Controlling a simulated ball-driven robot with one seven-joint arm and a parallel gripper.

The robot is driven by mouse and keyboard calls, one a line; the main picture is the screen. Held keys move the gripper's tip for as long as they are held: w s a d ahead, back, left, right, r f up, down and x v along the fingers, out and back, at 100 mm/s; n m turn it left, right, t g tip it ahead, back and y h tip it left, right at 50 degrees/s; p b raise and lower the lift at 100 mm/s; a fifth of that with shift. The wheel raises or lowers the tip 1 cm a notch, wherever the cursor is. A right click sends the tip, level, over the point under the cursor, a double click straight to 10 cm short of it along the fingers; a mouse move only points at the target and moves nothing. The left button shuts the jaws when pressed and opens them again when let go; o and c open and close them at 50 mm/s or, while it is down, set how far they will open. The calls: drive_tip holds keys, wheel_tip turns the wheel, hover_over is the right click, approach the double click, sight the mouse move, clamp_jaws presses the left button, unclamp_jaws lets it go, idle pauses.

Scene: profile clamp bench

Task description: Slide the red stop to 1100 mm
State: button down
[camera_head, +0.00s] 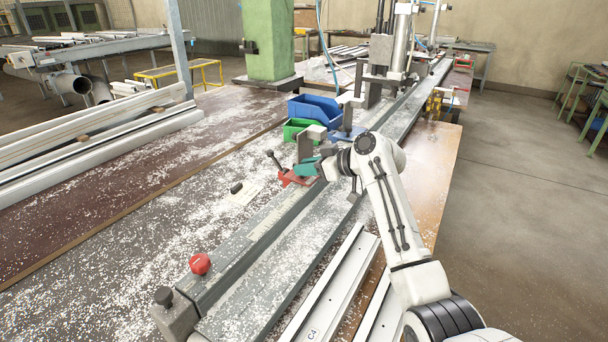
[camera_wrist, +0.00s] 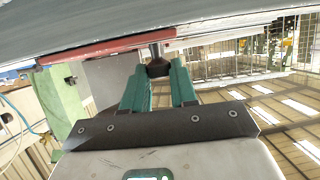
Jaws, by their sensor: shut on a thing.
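The red stop (camera_head: 290,178) sits on the long grey rail (camera_head: 228,262), with a dark lever sticking up at its left. My gripper (camera_head: 308,167), with teal fingers, is at the stop's right side, below an upright grey plate. In the wrist view, the red stop (camera_wrist: 110,48) shows as a red strip along the underside of a grey surface. My gripper (camera_wrist: 160,75) is shut on a dark knob-like part of the stop between its fingers. A pale scale strip (camera_head: 268,218) runs along the rail; its numbers are too small to read.
A red knob (camera_head: 200,263) and a black knob (camera_head: 164,296) stand at the rail's near end. Green (camera_head: 299,130) and blue (camera_head: 314,110) bins are beyond the stop. Pale aluminium profiles (camera_head: 335,285) lie right of the rail. White chips cover the bench.

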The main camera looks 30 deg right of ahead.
drive_tip(key=c, duration=1.2)
unclamp_jaws()
drive_tip(key=shift+s+d, duration=0.1)
drive_tip(key=v, duration=1)
drive_tip(key=shift+s+d+r, duration=0.15)
drive_tip(key=shift+s, duration=0.1)
